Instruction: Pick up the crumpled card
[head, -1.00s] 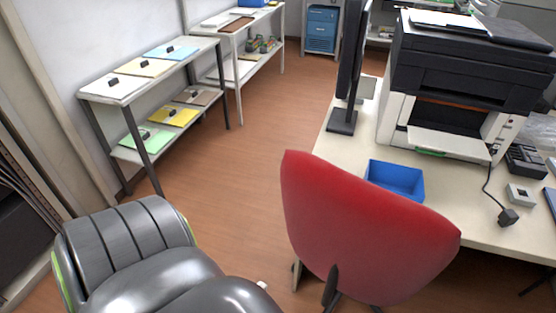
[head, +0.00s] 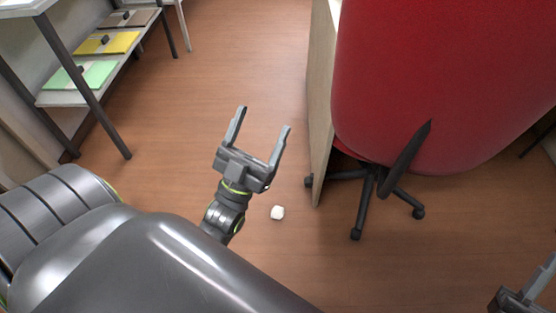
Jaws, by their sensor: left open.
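The crumpled card is a small white lump (head: 278,212) on the wooden floor, in the lower middle of the head view. My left gripper (head: 264,118) is open and empty, its two fingers pointing up the picture, away from the card. The card shows just to the right of my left wrist, apart from the fingers. My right gripper (head: 528,288) is only partly in view at the lower right corner, and its jaws cannot be made out.
A red office chair (head: 430,80) on a black wheeled base (head: 372,180) stands to the right of the card, beside a desk's side panel (head: 321,110). A shelf rack (head: 85,97) with coloured folders stands at the left. The floor between them is clear.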

